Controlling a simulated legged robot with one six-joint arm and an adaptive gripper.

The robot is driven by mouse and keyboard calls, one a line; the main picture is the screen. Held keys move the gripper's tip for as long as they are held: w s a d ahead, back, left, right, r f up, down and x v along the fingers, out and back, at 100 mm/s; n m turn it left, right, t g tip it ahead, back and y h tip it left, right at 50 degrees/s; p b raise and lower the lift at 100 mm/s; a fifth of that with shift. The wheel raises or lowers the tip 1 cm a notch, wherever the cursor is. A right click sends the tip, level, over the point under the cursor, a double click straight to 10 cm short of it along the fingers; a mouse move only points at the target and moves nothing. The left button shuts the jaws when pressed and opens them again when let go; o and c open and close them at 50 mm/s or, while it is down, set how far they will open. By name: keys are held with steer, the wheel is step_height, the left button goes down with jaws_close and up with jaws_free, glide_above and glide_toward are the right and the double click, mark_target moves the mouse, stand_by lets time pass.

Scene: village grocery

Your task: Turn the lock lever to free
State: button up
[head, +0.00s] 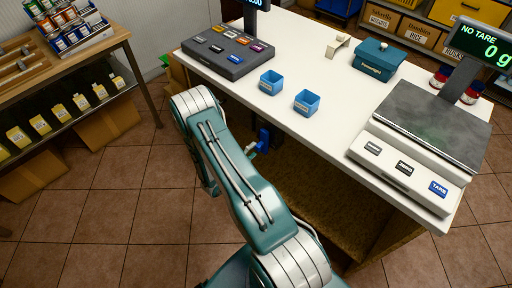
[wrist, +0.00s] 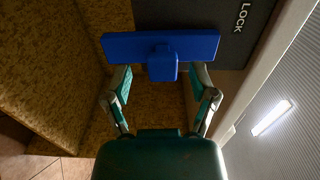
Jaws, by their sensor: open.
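The lock lever (wrist: 195,46) is a blue bar with a squarish blue hub at its middle. It lies across the top of the wrist view, on a dark plate (wrist: 228,20) that reads LOCK, with the lettering turned sideways. My gripper (wrist: 162,76) is open, with one finger on each side of the hub, just below the bar. I cannot tell whether the fingers touch the lever. In the head view, a small blue part of the lever (head: 264,136) shows under the counter's front edge, beside my arm. The rest is hidden, and no FREE marking is visible.
The white counter (head: 330,110) overhangs the lever's place. A shelf of bottles (head: 62,112) stands left. Tiled floor between is clear.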

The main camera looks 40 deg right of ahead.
steer(key=a, duration=0.9)
steer(key=shift+s+a, duration=0.35)
steer(key=shift+a, duration=0.05)
